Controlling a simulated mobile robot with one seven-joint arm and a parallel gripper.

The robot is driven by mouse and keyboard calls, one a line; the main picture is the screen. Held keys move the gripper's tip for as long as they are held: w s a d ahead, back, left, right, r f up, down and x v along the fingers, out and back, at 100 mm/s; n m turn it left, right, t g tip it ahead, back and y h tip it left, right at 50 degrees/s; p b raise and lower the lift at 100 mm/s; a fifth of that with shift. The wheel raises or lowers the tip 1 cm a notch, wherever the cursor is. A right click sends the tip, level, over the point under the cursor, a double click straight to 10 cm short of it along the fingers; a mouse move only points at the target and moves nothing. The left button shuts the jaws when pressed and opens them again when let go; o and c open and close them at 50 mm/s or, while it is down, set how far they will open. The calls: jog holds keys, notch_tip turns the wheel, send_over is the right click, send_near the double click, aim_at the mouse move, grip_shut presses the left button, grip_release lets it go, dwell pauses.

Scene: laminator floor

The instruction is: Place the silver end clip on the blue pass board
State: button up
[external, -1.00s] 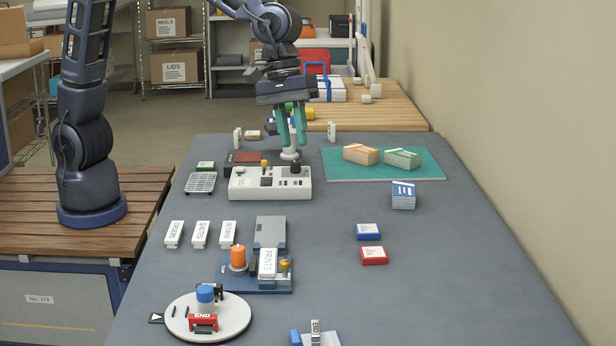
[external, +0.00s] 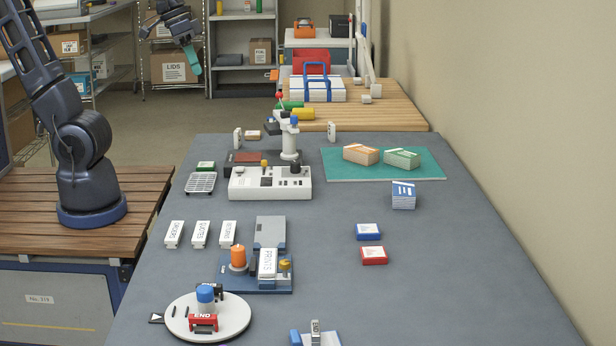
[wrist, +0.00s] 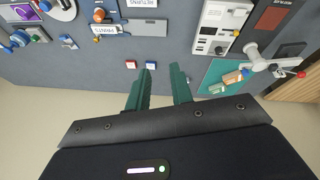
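My gripper (external: 194,62) is at the upper left of the external view, raised beyond the far left of the grey table. In the wrist view its two green fingers (wrist: 161,68) stand apart with nothing between them. A small silver clip (external: 316,330) stands upright on a blue and white holder (external: 297,338) at the near edge of the external view, partly cut off. A blue board (external: 275,289) carries an orange post and a PRINTS label block; it also shows in the wrist view (wrist: 98,27). I cannot read any label on the silver clip.
A white turntable (external: 237,326) with a red END clip (external: 203,323) and a blue knob stands left of the holder. A white control unit (external: 270,187) stands farther back. Blue (external: 368,231) and red (external: 374,255) boxes lie mid-table. The right front is clear.

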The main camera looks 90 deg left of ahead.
jog(key=s+a+f+m, duration=0.2)
jog(key=s+a, duration=0.2)
jog(key=s, duration=0.4)
jog(key=shift+m+y, duration=0.4)
jog(key=shift+a, duration=0.1)
dwell(0.6)
